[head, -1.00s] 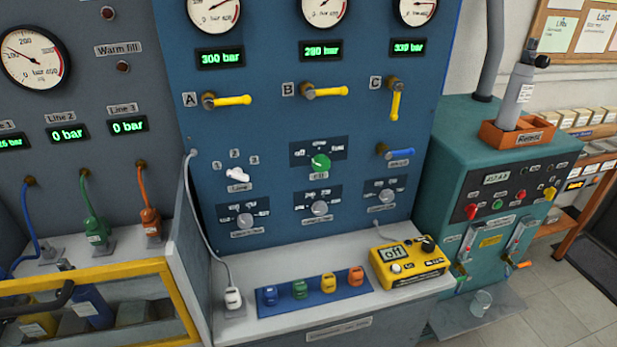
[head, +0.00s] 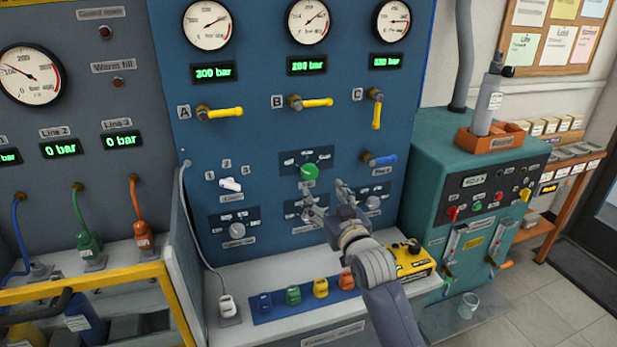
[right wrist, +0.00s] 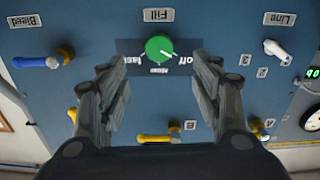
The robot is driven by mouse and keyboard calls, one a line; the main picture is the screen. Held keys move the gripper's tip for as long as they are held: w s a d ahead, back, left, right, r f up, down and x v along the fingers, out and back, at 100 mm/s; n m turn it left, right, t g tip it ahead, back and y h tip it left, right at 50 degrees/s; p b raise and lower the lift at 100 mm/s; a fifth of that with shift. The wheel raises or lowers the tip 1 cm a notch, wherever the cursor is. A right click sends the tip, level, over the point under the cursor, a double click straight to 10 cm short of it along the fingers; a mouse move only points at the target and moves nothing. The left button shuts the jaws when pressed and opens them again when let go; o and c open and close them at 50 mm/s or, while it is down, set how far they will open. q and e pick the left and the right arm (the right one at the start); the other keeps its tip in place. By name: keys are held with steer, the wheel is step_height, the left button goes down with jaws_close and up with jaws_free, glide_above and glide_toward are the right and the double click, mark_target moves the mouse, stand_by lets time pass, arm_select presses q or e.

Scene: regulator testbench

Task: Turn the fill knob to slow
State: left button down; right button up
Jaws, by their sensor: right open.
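The green fill knob (head: 309,172) sits on a dark plate of the blue panel, with marks for off, slow and fast. In the right wrist view, which shows the panel upside down, the knob (right wrist: 159,49) has a white pointer line aimed toward the off mark. The Fill label (right wrist: 158,15) is above it there. My right gripper (head: 325,198) is open in front of the panel, just below and right of the knob in the head view. In the wrist view its fingers (right wrist: 155,80) are spread wide, short of the knob and not touching it. My left gripper is not in view.
A blue bleed lever (head: 380,159) and a white line selector (head: 231,184) flank the knob. Yellow levers (head: 219,113) are above. Grey knobs are below, one partly hidden by my gripper. A yellow device (head: 412,262) stands on the ledge behind my arm.

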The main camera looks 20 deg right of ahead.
mark_target(311, 174)
steer(key=shift+w+a+p, duration=0.1)
steer(key=shift+w+p, duration=0.8)
steer(key=shift+w, duration=4.55)
steer(key=c, duration=1.1)
